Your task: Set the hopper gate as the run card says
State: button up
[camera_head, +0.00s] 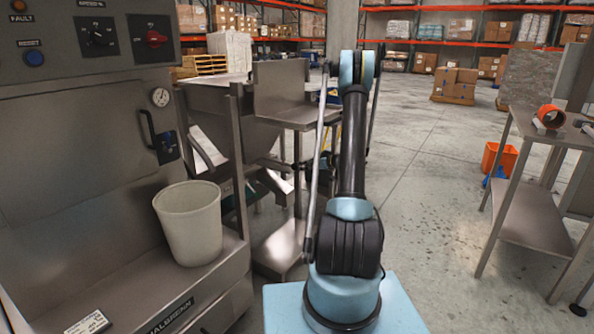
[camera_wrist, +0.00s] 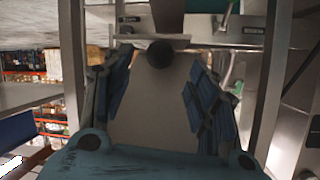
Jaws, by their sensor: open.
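The steel hopper (camera_head: 232,112) stands left of centre in the head view, with sloping sides. In the wrist view, a dark round knob (camera_wrist: 160,53) sits against pale metal below a narrow horizontal plate (camera_wrist: 150,39). It looks like the gate's handle, but the gate's setting is unclear. My gripper (camera_wrist: 160,95) is open, its dark blue finger pads left and right of the knob line, touching nothing that I can make out. In the head view the gripper is small and partly hidden near the hopper's underside. A small white card (camera_head: 88,322) lies at lower left; its text is unreadable.
A control cabinet (camera_head: 70,130) with knobs fills the left; a white bucket (camera_head: 190,225) stands on its ledge. A steel stand (camera_head: 283,245) is close to my arm. A steel table (camera_head: 525,215) and orange bin (camera_head: 497,160) are right. The floor between is clear.

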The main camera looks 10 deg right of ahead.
aim_at(297, 167)
jog(key=x, duration=0.7)
jog(key=shift+d, duration=0.15)
grip_shut()
